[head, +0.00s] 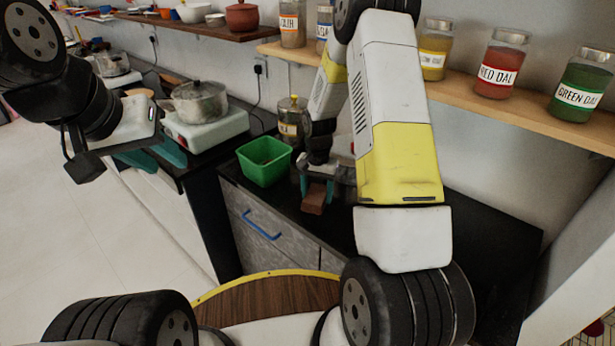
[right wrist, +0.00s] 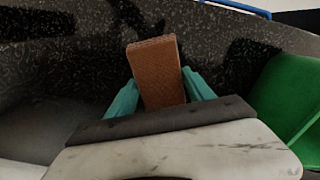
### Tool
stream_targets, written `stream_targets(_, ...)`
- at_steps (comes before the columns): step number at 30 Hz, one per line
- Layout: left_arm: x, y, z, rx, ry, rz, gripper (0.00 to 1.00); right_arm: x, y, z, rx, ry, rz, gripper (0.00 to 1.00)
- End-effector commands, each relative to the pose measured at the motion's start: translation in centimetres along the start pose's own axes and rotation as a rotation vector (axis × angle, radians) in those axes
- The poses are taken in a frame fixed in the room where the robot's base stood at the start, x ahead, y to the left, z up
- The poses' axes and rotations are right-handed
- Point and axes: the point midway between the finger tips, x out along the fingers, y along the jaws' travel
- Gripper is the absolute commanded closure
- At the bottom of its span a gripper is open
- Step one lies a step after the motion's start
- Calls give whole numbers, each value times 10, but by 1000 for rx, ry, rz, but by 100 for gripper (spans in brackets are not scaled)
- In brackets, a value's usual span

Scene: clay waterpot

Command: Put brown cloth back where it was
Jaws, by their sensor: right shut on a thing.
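The brown cloth (head: 314,205) is a small folded block held in my right gripper (head: 317,182), over the black counter close to the green tub. In the right wrist view the cloth (right wrist: 156,68) sticks out between the two teal fingers of my right gripper (right wrist: 160,88), with the speckled counter behind it. I cannot tell whether the cloth touches the counter. My left gripper (head: 158,154) is at the left, empty, with its teal fingers apart, in front of the counter with the stove.
The green tub (head: 265,160) stands left of my right gripper and shows at the right in the wrist view (right wrist: 292,95). A glass jar (head: 291,120) stands behind. A steel pot (head: 200,100) sits on a stove. The counter (head: 480,225) is clear at right, below a shelf (head: 470,95) of jars.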

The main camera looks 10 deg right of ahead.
Motion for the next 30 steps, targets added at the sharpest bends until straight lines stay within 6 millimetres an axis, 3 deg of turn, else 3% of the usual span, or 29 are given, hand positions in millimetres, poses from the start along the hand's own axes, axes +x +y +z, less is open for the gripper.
stream_targets(10, 0, 0, 0, 0, 0, 0, 64, 4, 0, 0, -1, 1, 0, 90)
stream_targets(11, 0, 0, 0, 0, 0, 0, 64, 3, 0, 0, -1, 1, -1, 35)
stream_targets(14, 0, 0, 0, 0, 0, 0, 64, 3, 0, 0, -1, 1, -1, 17)
stream_targets(25, 0, 0, 0, 0, 0, 0, 64, -1, 0, 0, 0, 3, -1, 17)
stream_targets(30, 0, 0, 0, 0, 0, 0, 64, -25, -1, -1, -1, 6, -3, 17)
